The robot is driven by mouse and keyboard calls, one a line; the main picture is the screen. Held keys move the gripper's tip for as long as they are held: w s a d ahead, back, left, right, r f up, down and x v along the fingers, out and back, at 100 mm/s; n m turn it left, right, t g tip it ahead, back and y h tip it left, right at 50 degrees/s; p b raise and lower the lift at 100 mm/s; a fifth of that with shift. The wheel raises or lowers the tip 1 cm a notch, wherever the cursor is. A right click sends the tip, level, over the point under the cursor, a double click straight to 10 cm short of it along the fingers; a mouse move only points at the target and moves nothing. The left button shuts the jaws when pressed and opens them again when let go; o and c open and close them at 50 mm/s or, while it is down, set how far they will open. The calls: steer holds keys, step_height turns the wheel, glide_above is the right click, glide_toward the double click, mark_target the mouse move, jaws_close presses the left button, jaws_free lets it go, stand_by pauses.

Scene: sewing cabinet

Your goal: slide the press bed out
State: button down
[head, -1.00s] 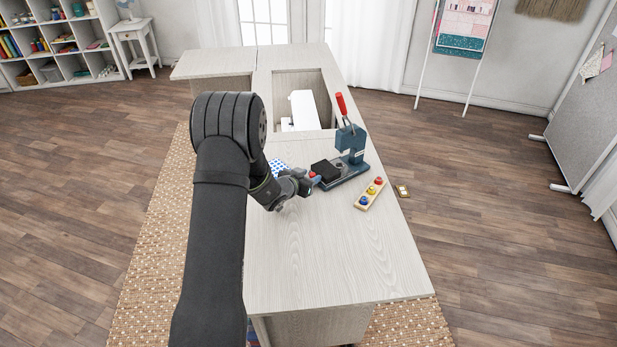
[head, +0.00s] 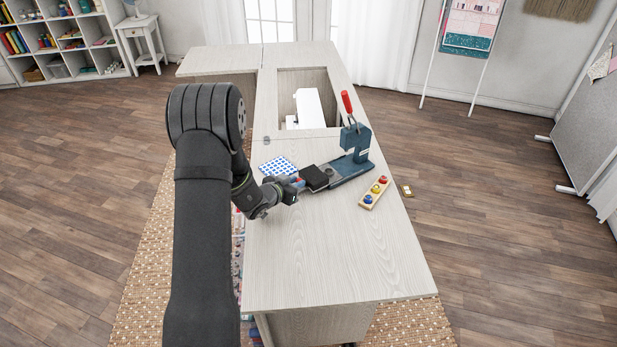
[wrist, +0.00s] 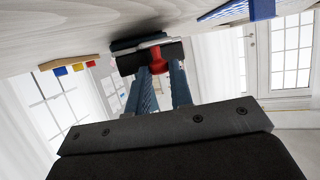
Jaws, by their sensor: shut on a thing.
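The press (head: 357,145) is a dark blue tool with a red lever (head: 347,102), standing upright on the cabinet top. Its bed, with a black pad (head: 314,178), sticks out to the left of the press, and a grey rail (head: 346,173) shows between the pad and the column. My gripper (head: 294,184) is at the bed's outer left end. In the wrist view my gripper (wrist: 160,80) has its two blue fingers around the red handle (wrist: 156,60) on the bed's front, and it is shut on it. The fingers partly hide the handle.
A wooden strip with coloured buttons (head: 375,192) lies right of the press, with a small brass-coloured plate (head: 406,190) beside it. A blue-dotted card (head: 278,166) lies behind my gripper. A white machine (head: 308,108) sits in the recess. The cabinet top's front (head: 330,260) is clear.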

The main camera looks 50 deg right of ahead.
steer(key=shift+w+a, duration=0.15)
steer(key=shift+a, duration=0.35)
steer(key=shift+w+a, duration=0.15)
steer(key=shift+a, duration=0.35)
steer(key=c, duration=1.3)
jaws_free()
steer(key=v, duration=1.7)
steer(key=shift+a+r, duration=0.15)
steer(key=x, duration=1.7)
steer(key=shift+d+f, duration=0.2)
steer(key=shift+d, duration=0.1)
